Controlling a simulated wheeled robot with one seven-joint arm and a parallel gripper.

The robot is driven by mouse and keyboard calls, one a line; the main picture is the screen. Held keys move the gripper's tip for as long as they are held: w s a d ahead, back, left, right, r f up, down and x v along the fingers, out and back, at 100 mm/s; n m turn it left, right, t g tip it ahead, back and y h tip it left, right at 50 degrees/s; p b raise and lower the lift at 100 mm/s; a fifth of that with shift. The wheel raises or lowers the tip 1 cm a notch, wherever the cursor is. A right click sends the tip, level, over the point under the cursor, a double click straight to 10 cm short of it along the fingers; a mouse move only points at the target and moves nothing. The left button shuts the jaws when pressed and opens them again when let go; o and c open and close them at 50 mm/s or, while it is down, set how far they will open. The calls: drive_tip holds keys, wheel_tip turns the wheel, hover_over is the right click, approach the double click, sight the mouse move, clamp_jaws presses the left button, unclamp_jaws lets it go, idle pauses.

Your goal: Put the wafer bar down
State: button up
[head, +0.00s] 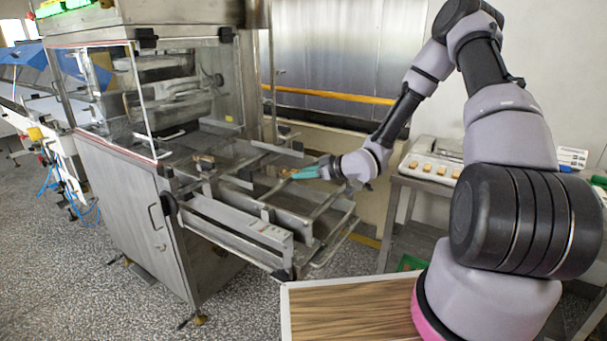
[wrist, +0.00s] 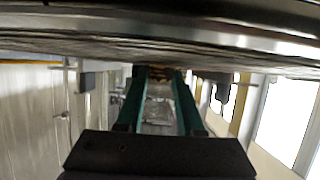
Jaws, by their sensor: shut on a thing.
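My gripper (head: 296,174) has teal fingers and reaches in from the right over the machine's open conveyor end in the head view. It is shut on the wafer bar (head: 276,171), a small brown piece at the fingertips. In the wrist view the two teal fingers run up to a brown strip of the wafer bar (wrist: 162,72), mostly hidden under the blurred metal edge. I cannot tell whether the bar touches the conveyor (head: 238,203) below it.
Another small brown piece (head: 204,160) lies farther in, near the enrober's (head: 125,190) mouth. Metal rails (head: 235,222) frame the conveyor end. A side table at the right bears a white tray (head: 432,158) with several light pieces. A wood-topped surface (head: 345,310) stands in front.

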drive_tip(key=shift+f, duration=0.2)
drive_tip(key=o, duration=1)
drive_tip(key=shift+r, duration=0.15)
